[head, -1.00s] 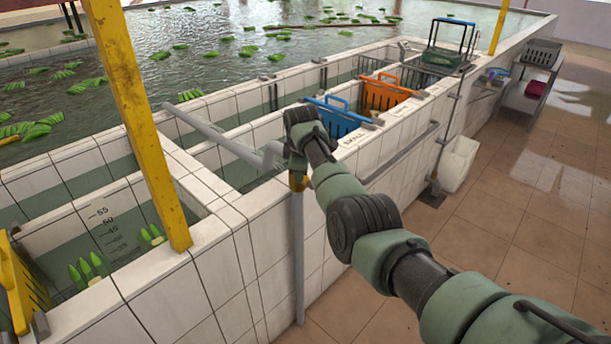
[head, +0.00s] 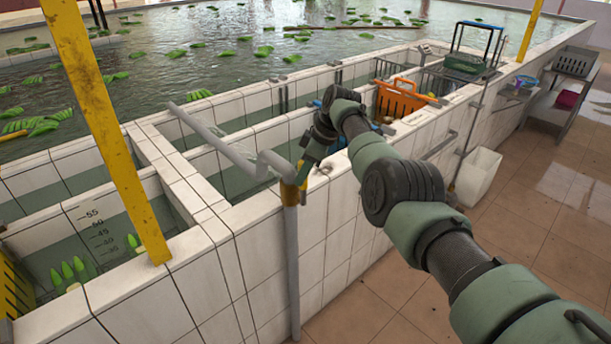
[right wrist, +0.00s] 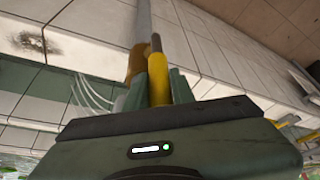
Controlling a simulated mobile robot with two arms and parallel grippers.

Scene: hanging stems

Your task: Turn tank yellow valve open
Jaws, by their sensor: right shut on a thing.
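The yellow valve handle (right wrist: 158,76) shows in the right wrist view as a yellow bar with a dark tip, beside a brass-coloured valve body (right wrist: 137,64) on a grey pipe. In the head view the valve body (head: 289,191) sits on the grey pipe at the outer tiled wall of the tank. My right gripper (right wrist: 157,88) is shut on the yellow handle, with a green finger on each side. In the head view my right gripper (head: 304,172) is just right of the valve body, and the handle is mostly hidden. My left gripper is not in view.
The tiled tank (head: 255,207) has several water channels. An orange basket (head: 400,100) stands in a channel behind my arm. A yellow post (head: 105,130) rises at the left. A white bin (head: 478,178) stands by the wall. The floor at the right is clear.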

